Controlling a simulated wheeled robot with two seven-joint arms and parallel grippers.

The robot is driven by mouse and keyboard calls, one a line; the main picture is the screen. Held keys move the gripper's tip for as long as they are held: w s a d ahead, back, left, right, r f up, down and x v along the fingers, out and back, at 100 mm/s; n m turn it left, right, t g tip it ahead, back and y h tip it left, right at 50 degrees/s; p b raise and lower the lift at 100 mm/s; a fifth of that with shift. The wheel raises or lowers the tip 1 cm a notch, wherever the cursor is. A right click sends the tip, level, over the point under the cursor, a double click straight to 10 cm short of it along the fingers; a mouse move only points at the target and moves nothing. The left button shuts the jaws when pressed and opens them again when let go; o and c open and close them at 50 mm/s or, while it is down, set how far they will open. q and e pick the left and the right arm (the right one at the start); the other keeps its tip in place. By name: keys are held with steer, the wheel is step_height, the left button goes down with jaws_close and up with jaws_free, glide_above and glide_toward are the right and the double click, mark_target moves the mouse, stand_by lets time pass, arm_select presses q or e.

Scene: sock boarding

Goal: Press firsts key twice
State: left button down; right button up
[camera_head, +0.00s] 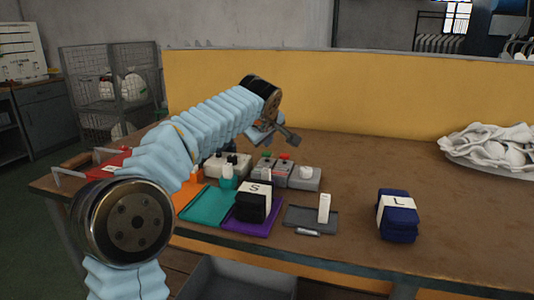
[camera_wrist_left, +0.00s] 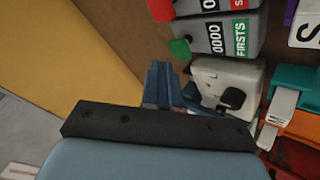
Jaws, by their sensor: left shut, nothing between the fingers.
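The firsts counter is a grey box with a green FIRSTS label (camera_wrist_left: 240,38) and a 0000 readout in the left wrist view. Its green key (camera_wrist_left: 179,48) sticks out at its left end; in the head view the green key (camera_head: 267,155) is on top of the box. A neighbouring counter with a red key (camera_wrist_left: 161,9) stands beside it; the red key also shows in the head view (camera_head: 284,156). My left gripper (camera_wrist_left: 160,68) is shut and empty, its tips just below the green key in the wrist picture; I cannot tell the gap. My right gripper is out of view.
A white device with a black knob (camera_wrist_left: 231,97) stands beside the firsts counter. A black S pack (camera_head: 250,208) is on a purple mat, and a navy L pack (camera_head: 398,225) lies to the right. A yellow panel (camera_head: 350,95) closes the table's back. White socks (camera_head: 490,148) lie far right.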

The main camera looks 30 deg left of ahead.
mark_target(266, 154)
arm_select(q)
steer(key=shift+f, duration=0.1)
stand_by(0.7)
steer(key=shift+f+b, duration=0.35)
steer(key=shift+b, duration=0.1)
steer(key=shift+f+b, duration=0.65)
steer(key=shift+f, duration=0.05)
stand_by(0.6)
steer(key=shift+r, duration=0.1)
steer(key=shift+r+p, duration=0.95)
steer(key=shift+r, duration=0.1)
step_height(266, 154, up, 5)
steer(key=p, duration=0.4)
stand_by(2.5)
